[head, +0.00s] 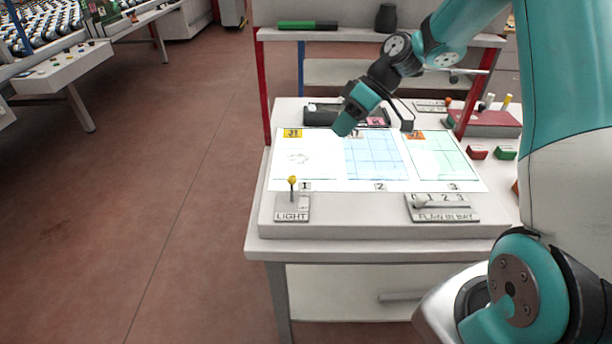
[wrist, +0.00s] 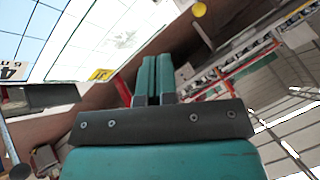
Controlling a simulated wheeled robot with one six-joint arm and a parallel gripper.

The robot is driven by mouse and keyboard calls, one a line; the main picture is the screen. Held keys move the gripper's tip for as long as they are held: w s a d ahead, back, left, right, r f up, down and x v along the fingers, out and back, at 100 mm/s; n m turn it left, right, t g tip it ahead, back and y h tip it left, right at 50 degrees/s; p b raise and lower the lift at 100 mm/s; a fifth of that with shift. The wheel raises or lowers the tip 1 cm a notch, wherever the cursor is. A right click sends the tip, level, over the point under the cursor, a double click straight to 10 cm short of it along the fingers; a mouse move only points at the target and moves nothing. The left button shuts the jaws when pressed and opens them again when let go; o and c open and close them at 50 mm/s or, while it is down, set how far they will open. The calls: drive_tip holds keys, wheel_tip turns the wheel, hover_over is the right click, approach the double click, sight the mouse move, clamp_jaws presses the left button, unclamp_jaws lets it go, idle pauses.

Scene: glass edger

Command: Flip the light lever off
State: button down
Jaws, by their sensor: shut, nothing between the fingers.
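The light lever (head: 292,187) is a thin stick with a yellow knob, standing roughly upright on a grey plate marked LIGHT (head: 291,216) at the front left of the bench. In the wrist view a yellow round knob (wrist: 199,9), which looks like the lever's, shows at the top, right of the fingers. The bench's light panel (head: 330,179) glows bright white under the sheets. My gripper (head: 343,124) hangs above the panel, behind and to the right of the lever, apart from it. Its teal fingers are together and empty in the wrist view (wrist: 153,75).
A dark tray (head: 322,114) and an upper shelf with red posts (head: 264,88) stand behind. The floor left of the bench is clear.

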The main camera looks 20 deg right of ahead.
sight(292, 189)
drive_tip(key=p+x, duration=0.2)
drive_tip(key=x, duration=0.7)
drive_tip(key=shift+s+a, duration=0.1)
drive_tip(key=shift+a, duration=0.05)
drive_tip(key=shift+s+a+p, duration=0.45)
drive_tip(key=shift+s+a, duration=0.05)
drive_tip(key=shift+a, duration=0.4)
drive_tip(key=shift+s+a+p, duration=0.4)
drive_tip(key=shift+s+a, duration=0.05)
drive_tip(key=shift+a, duration=0.5)
drive_tip(key=shift+d+f, duration=0.1)
